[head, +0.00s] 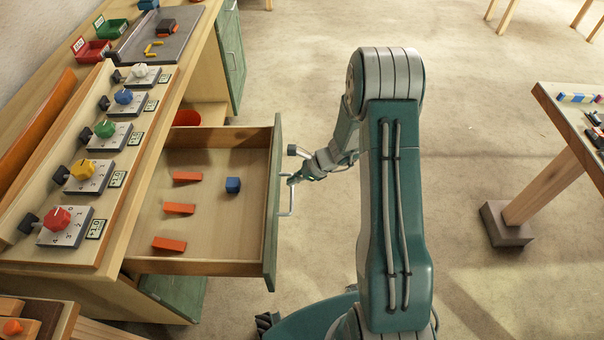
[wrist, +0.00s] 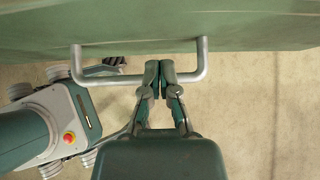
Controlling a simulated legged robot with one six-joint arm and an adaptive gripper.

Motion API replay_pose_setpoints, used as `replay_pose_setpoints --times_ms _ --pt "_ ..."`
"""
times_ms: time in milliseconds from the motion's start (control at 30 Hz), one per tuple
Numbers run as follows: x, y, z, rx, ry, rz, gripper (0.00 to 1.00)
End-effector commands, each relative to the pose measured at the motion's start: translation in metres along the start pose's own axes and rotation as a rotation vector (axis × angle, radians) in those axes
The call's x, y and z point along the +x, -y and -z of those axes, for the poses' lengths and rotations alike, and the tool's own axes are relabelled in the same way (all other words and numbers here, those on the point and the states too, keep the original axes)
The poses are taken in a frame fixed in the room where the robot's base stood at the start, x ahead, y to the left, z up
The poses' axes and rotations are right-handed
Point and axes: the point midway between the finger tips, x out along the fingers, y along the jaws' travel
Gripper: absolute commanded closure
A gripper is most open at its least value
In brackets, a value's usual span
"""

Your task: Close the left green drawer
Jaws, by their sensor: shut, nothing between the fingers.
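The green drawer (head: 273,205) is pulled out of the wooden bench, its green front facing right and its wooden inside showing. Three orange blocks (head: 175,209) and a blue block (head: 233,185) lie in it. Its green front also spans the top of the wrist view (wrist: 240,30), with a metal bar handle (wrist: 105,79). My gripper (wrist: 159,68) is shut and empty. Its fingertips overlap the handle bar in the wrist view, toward the bar's right end; I cannot tell whether they touch. In the head view my gripper (head: 294,180) is at the handle, outside the drawer.
A panel with several coloured knobs (head: 84,170) is on the bench top (head: 190,60). A green cabinet door (head: 232,55) is farther back, and another green panel (head: 178,294) is below the drawer. A second table (head: 560,105) stands at the right.

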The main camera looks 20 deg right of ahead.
Motion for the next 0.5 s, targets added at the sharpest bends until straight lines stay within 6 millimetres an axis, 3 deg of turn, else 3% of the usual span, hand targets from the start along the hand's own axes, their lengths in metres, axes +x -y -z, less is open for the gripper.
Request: replay_pose_setpoints --times_ms 200,500 --pt "0.026 -0.001 0.0 -0.001 0.0 -0.002 1.0" --pt "0.03 0.0 0.0 -0.001 0.0 0.001 1.0"
